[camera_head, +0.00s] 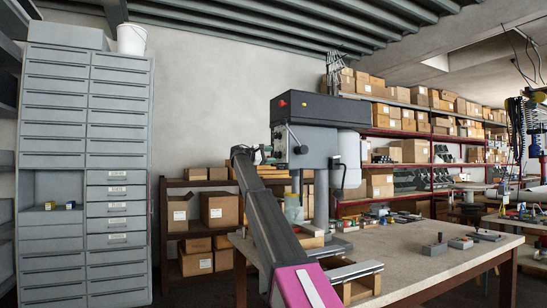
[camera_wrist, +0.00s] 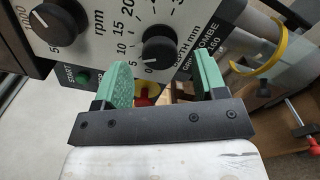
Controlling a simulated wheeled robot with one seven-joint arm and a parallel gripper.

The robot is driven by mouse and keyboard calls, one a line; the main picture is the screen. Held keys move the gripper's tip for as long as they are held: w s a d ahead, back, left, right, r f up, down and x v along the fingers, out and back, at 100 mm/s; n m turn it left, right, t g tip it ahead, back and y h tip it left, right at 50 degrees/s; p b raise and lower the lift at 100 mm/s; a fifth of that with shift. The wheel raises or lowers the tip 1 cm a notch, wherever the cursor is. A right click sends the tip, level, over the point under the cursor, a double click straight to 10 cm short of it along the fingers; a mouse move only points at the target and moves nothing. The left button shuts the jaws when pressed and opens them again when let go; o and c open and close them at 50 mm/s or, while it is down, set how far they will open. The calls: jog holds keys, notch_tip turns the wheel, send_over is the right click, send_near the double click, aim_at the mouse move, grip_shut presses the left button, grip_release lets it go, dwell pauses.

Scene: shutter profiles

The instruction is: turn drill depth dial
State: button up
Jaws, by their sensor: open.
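The drill's depth dial (camera_wrist: 159,52) is a round black knob on a white panel with a printed mm scale, in the wrist view. Its white mark points down, near the 0. My gripper (camera_wrist: 163,73) is open, its two green fingers apart. In the picture, the knob shows between and slightly above the fingertips; I see no contact, but the exact distance is unclear. In the head view, the drill (camera_head: 316,140) stands on the bench, and my gripper (camera_head: 266,152) is at the left of its grey head. The dial is not visible there.
An rpm dial (camera_wrist: 60,20) and a green start button (camera_wrist: 83,77) lie left of the depth dial. A red button (camera_wrist: 146,97) shows between the fingers. A yellow ring-shaped part (camera_wrist: 278,55) is at the right. The bench (camera_head: 415,262) has small blocks on its right.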

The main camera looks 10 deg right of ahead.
jog(key=v, duration=0.8)
jog(key=shift+a, duration=0.25)
